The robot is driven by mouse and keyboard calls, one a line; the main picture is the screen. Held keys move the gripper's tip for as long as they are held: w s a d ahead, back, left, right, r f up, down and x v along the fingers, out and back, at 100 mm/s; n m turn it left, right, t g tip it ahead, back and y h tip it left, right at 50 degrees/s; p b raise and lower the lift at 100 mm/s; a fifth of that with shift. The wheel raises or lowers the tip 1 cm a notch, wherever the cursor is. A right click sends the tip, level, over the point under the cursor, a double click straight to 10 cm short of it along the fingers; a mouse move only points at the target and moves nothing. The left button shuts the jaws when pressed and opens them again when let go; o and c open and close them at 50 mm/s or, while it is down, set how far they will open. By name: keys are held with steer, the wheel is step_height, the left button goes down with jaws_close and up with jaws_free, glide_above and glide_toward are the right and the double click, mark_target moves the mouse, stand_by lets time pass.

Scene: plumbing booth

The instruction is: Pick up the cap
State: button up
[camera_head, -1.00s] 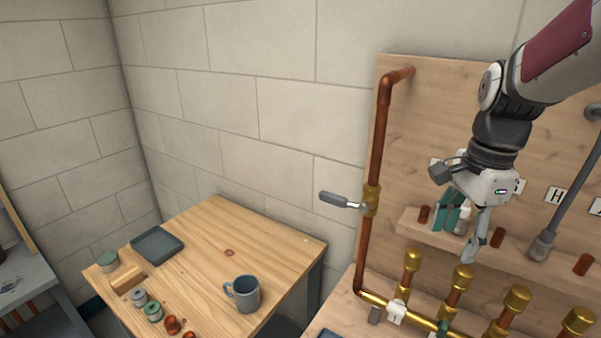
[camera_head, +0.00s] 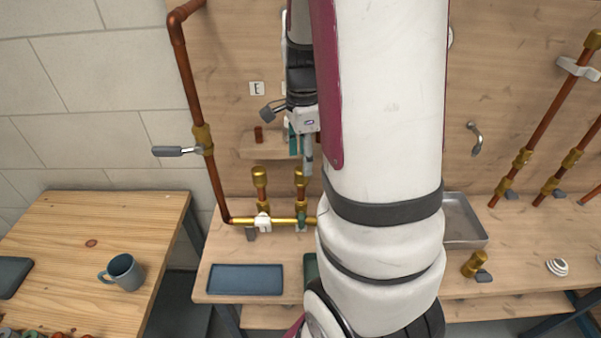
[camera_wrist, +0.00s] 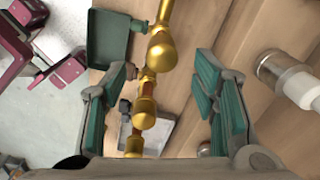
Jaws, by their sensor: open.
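Brass caps top the copper stubs of a brass manifold; in the head view one cap (camera_head: 260,176) is at the left and another (camera_head: 300,178) is beside it. My gripper (camera_head: 303,150) is by the small wall shelf above them, partly hidden behind my own arm. In the wrist view my gripper (camera_wrist: 160,85) is open with teal-padded fingers. Several brass pieces line up in the gap between the fingers, the nearest-looking cap (camera_wrist: 161,52) uppermost. Nothing is gripped. I cannot tell which cap is meant.
A wall shelf (camera_head: 258,153) carries a small copper piece (camera_head: 259,134). A blue tray (camera_head: 245,279) lies on the bench below. A metal tray (camera_head: 463,222) and a loose brass fitting (camera_head: 475,263) are at the right. A metal cylinder with a white end (camera_wrist: 287,78) is beside the right finger.

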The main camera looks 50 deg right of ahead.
mark_target(301, 176)
steer(key=shift+d+f+p, duration=0.1)
steer(key=shift+f+p, duration=0.35)
steer(key=shift+f, duration=2.2)
steer(key=c, duration=1.2)
